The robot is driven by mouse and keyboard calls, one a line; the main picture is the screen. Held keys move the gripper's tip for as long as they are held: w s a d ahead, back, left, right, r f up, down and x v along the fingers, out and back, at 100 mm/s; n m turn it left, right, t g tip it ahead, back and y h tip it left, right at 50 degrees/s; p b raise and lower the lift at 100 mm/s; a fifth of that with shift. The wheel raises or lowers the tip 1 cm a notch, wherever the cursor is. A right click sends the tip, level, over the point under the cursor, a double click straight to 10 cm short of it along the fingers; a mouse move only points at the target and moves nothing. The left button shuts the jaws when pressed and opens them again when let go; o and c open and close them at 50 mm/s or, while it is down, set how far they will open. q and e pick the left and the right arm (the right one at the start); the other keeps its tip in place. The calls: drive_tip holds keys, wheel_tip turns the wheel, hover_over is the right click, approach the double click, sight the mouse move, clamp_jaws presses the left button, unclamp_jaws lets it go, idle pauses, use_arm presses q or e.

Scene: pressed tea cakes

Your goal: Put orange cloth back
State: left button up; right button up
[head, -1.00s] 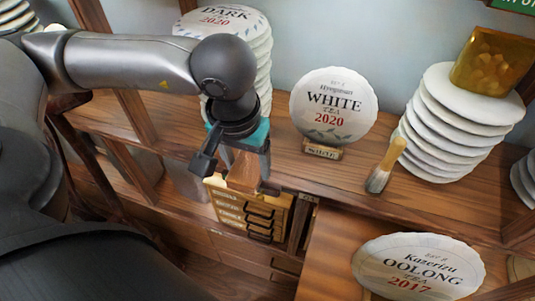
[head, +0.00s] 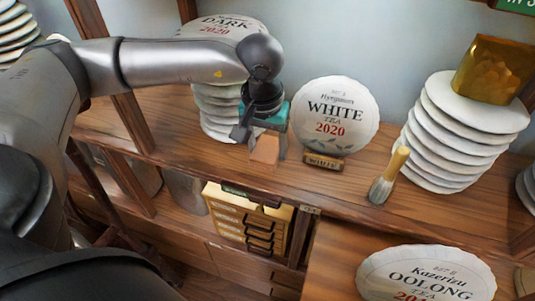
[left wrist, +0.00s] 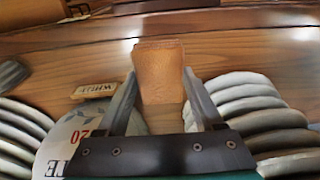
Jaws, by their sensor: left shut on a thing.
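The orange cloth (head: 265,150) is a small, flat, orange-brown piece. My left gripper (head: 262,138) is shut on it and holds it over the wooden shelf, between the dark tea stack and the white tea cake. I cannot tell whether its lower edge touches the shelf. In the left wrist view the cloth (left wrist: 160,72) sticks out between the two fingers (left wrist: 157,105), with wood behind it. My right gripper is not in view.
A dark tea stack (head: 215,98) stands behind the gripper. A white tea cake (head: 337,110) with its label block (head: 323,161) stands to the right. A brush (head: 389,177), another cake stack (head: 450,135), a small drawer box (head: 247,220) below and an oolong cake (head: 425,275) also show.

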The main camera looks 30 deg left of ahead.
sight(267, 149)
use_arm(q)
wheel_tip(267, 149, down, 3)
drive_tip(key=shift+r, duration=0.1)
drive_tip(key=shift+w+f, duration=0.2)
drive_tip(key=shift+f, duration=0.1)
drive_tip(key=shift+f, duration=0.1)
drive_tip(key=o, duration=1.2)
drive_tip(key=shift+s+d+r, duration=0.1)
drive_tip(key=shift+s+r, duration=0.1)
drive_tip(key=shift+r, duration=1.1)
drive_tip(key=shift+s+a+r, duration=0.1)
drive_tip(key=shift+s+r, duration=0.05)
drive_tip(key=shift+r, duration=1.1)
drive_tip(key=shift+s+d+r, duration=0.1)
drive_tip(key=shift+s+r, duration=0.1)
drive_tip(key=shift+r, duration=1.1)
